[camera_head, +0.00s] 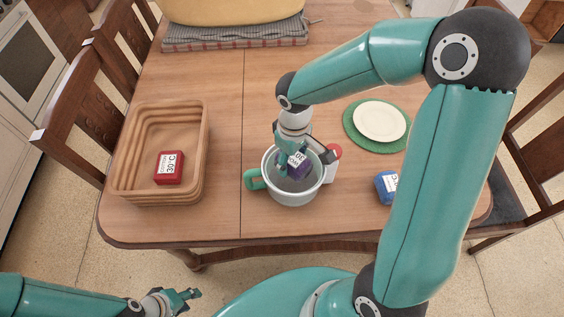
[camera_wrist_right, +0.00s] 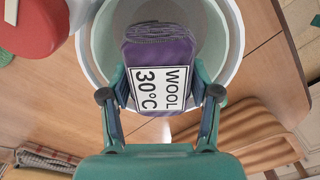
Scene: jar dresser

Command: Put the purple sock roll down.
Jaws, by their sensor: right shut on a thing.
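The purple sock roll (camera_head: 299,158) has a white label reading WOOL 30°C, clear in the right wrist view (camera_wrist_right: 160,52). My right gripper (camera_head: 292,166) is shut on it, with one finger on each side of the roll in the right wrist view (camera_wrist_right: 161,88). The roll is at the mouth of a pale round pot (camera_head: 296,198) with a teal handle. I cannot tell whether it touches the pot's bottom. My left gripper (camera_head: 188,298) is empty and looks open, low at the left, off the table's front edge.
A wooden basket (camera_head: 118,165) at the left holds a red sock roll (camera_head: 169,168). A blue roll (camera_head: 385,187) lies at the right. A cream plate (camera_head: 380,121) sits on a green mat (camera_head: 352,136). A red-topped object (camera_head: 335,151) stands beside the pot. Chairs flank the table.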

